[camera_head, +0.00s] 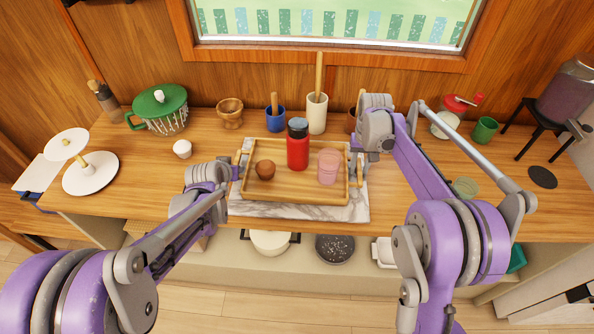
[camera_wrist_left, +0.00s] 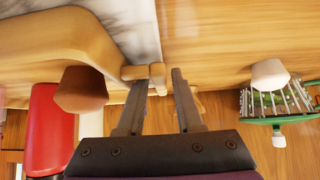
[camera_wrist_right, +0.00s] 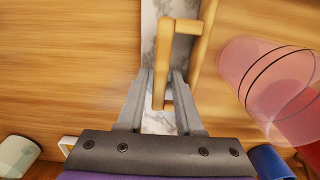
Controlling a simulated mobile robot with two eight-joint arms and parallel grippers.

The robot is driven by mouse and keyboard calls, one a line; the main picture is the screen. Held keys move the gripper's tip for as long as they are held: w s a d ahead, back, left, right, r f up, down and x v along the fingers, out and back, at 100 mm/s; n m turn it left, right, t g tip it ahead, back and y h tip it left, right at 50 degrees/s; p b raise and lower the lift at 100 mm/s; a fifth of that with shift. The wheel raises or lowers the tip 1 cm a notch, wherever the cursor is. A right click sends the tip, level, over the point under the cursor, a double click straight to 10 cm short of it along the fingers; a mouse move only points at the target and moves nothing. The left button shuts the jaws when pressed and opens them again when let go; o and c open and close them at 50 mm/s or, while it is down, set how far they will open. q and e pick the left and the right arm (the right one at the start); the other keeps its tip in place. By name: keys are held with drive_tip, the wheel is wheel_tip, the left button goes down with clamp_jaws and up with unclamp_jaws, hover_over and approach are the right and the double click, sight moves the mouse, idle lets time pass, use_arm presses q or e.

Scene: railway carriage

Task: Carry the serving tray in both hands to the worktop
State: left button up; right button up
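The wooden serving tray (camera_head: 292,199) rests on a marble slab (camera_head: 345,214) on the wooden worktop (camera_head: 400,215). It carries a red bottle with a grey lid (camera_head: 298,150), a pink cup (camera_head: 328,167) and a small brown cup (camera_head: 265,170). My left gripper (camera_head: 238,172) is at the tray's left handle. In the left wrist view its fingers (camera_wrist_left: 160,82) are apart, with the handle's end (camera_wrist_left: 157,78) between the tips. My right gripper (camera_head: 355,163) is at the right handle. In the right wrist view its fingers (camera_wrist_right: 161,76) stand apart on either side of the handle bar (camera_wrist_right: 158,88).
A green colander (camera_head: 160,108), white cup (camera_head: 182,149) and tiered stand (camera_head: 90,173) stand left. A wooden mortar (camera_head: 230,113), blue pot (camera_head: 275,119) and white crock (camera_head: 317,113) line the back. A green cup (camera_head: 484,130) and dispenser (camera_head: 568,92) stand right.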

use_arm(q)
drive_tip(key=shift+c, duration=0.3)
use_arm(e)
drive_tip(key=shift+f, duration=0.1)
drive_tip(key=shift+c, duration=0.3)
use_arm(q)
clamp_jaws()
use_arm(e)
clamp_jaws()
idle(0.6)
